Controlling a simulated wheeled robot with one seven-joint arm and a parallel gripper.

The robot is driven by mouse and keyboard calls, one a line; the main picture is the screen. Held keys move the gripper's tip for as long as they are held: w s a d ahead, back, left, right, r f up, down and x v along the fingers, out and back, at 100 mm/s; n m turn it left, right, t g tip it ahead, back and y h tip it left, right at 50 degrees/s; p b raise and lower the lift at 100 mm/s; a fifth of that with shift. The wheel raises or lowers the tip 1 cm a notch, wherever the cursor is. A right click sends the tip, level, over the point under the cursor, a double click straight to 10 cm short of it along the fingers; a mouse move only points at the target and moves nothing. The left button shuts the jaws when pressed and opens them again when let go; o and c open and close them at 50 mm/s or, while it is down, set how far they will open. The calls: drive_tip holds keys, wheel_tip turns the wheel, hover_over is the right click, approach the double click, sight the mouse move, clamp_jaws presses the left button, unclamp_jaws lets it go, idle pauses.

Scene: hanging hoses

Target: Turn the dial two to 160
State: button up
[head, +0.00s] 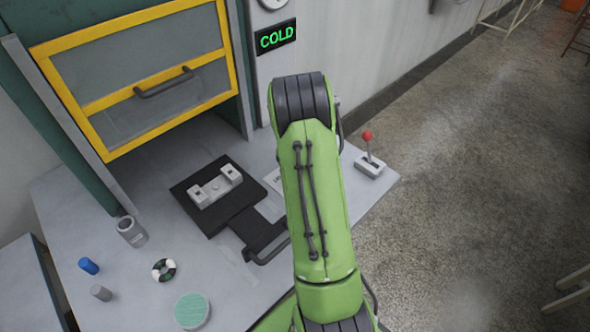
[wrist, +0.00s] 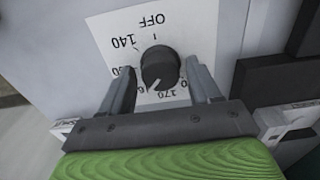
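A round black dial (wrist: 160,68) sits on a white label plate (wrist: 197,28) in the wrist view. The plate reads OFF and 140, with 170 near the fingers and other numbers partly hidden, all upside down. The dial's white pointer faces down and slightly left, between a partly hidden number showing a 6 and 170. My gripper (wrist: 160,76) is open, with one finger on each side of the dial. A gap shows between the dial and each finger; contact cannot be told. The dial and my gripper are hidden behind my green arm in the head view.
A lit COLD sign (head: 276,37) hangs on the wall beside a yellow-framed sliding door (head: 150,75). The grey table (head: 150,275) holds a black fixture (head: 232,222), a red-knobbed lever (head: 369,160), a cup (head: 131,232) and small items at left. Open floor lies right.

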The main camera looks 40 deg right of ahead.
drive_tip(key=shift+o, duration=0.3)
wheel_tip(320, 180, up, 16)
drive_tip(key=p, duration=0.2)
drive_tip(key=shift+f+p, duration=0.15)
drive_tip(key=shift+p, duration=0.25)
